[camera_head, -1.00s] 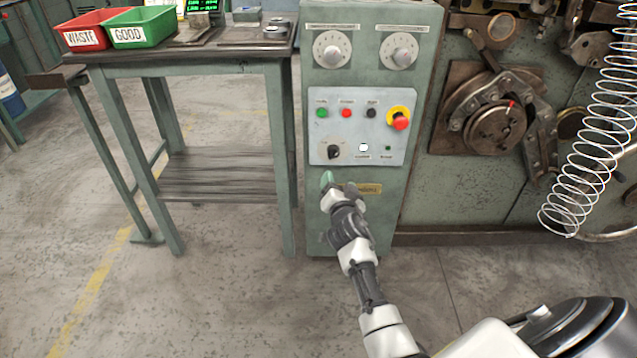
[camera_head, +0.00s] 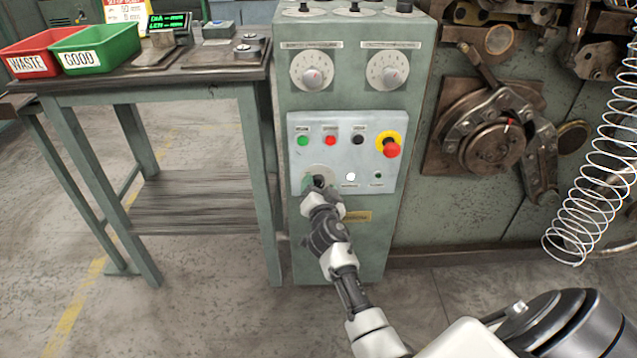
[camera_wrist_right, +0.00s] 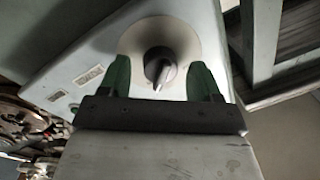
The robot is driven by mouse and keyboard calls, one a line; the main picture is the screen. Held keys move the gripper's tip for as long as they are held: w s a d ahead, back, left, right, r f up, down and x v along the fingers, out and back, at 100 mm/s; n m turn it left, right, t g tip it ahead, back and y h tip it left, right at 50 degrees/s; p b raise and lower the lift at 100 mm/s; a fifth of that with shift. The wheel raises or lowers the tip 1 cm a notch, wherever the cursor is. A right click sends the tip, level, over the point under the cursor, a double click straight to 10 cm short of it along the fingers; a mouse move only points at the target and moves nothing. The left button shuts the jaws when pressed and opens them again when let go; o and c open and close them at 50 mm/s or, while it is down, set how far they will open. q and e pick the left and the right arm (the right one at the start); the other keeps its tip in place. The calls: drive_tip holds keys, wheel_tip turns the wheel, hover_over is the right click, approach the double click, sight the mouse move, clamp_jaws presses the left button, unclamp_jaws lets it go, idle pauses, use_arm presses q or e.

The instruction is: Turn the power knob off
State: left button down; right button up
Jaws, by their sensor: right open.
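The black power knob (camera_wrist_right: 158,70) sits on a round pale plate (camera_wrist_right: 186,38) on the control panel, seen close in the right wrist view. My right gripper (camera_wrist_right: 158,80) is open, with one green finger on each side of the knob. I cannot tell whether the fingers touch it. In the head view my right gripper (camera_head: 317,185) is at the panel's lower left and mostly covers the knob. The grey control panel (camera_head: 350,128) is on the front of a green cabinet. My left gripper is not in view.
Above the knob are a green button (camera_head: 302,141), a red button (camera_head: 330,141), a black button (camera_head: 357,139) and a red emergency stop (camera_head: 391,150). A table (camera_head: 180,95) with red and green bins stands left. A coiling machine and spring (camera_head: 600,165) are right.

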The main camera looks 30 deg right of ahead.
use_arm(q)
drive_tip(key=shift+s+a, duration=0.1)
use_arm(e)
drive_tip(key=shift+s, duration=0.1)
drive_tip(key=c, duration=0.9)
